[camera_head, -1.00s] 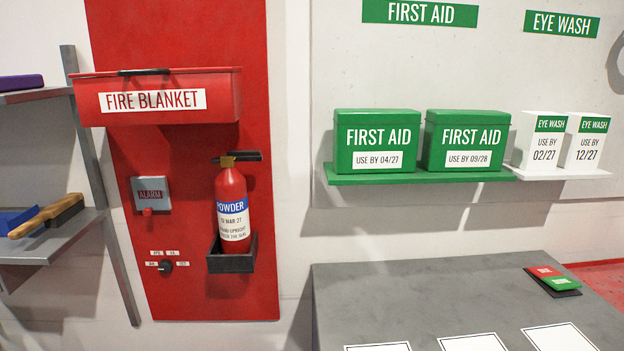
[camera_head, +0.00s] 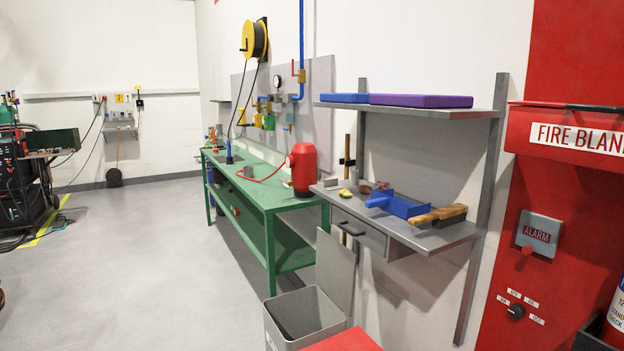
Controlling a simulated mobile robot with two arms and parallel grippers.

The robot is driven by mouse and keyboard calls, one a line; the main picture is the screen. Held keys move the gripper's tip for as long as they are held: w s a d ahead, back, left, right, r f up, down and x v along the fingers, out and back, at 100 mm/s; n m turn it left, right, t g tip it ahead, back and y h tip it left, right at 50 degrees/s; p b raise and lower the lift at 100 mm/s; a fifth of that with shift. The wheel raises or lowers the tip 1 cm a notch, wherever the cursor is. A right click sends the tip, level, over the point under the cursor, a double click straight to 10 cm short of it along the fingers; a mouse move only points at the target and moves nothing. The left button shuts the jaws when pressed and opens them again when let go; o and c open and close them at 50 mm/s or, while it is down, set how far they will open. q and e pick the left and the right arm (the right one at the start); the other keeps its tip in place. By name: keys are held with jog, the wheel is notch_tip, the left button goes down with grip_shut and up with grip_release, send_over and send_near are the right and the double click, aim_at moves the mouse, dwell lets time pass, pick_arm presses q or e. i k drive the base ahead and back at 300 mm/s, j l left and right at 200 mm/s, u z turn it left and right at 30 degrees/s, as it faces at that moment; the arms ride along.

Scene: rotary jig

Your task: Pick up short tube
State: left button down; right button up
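I cannot make out a short tube in the head view. Small items lie on the grey wall shelf (camera_head: 455,235), too small to tell apart, and a small grey piece sits on the green workbench (camera_head: 262,196). Neither of my grippers is in view.
A blue dustpan (camera_head: 400,205) and a wooden-handled brush (camera_head: 437,215) lie on the shelf. A red container (camera_head: 303,168) stands on the bench. A grey bin (camera_head: 270,325) stands below, beside a red surface (camera_head: 345,340). The grey floor (camera_head: 150,255) at left is open.

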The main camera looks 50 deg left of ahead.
aim_at(354, 174)
jog(key=u, duration=1.5)
jog(key=z, duration=0.4)
jog(key=i+j+z, duration=0.1)
jog(key=z, duration=0.25)
jog(key=j+z, duration=0.2)
jog(key=z, duration=0.2)
jog(key=j+z, duration=0.1)
jog(key=z, duration=0.25)
jog(key=j+z, duration=0.2)
jog(key=j, duration=0.25)
jog(key=j+z, duration=0.2)
jog(key=j, duration=0.3)
jog(key=j+z, duration=0.2)
jog(key=j, duration=0.25)
jog(key=j+z, duration=0.2)
jog(key=j, duration=0.3)
jog(key=k+j+z, duration=0.2)
jog(key=j, duration=0.2)
jog(key=k+j+z, duration=0.2)
jog(key=j, duration=0.25)
jog(key=i, duration=0.1)
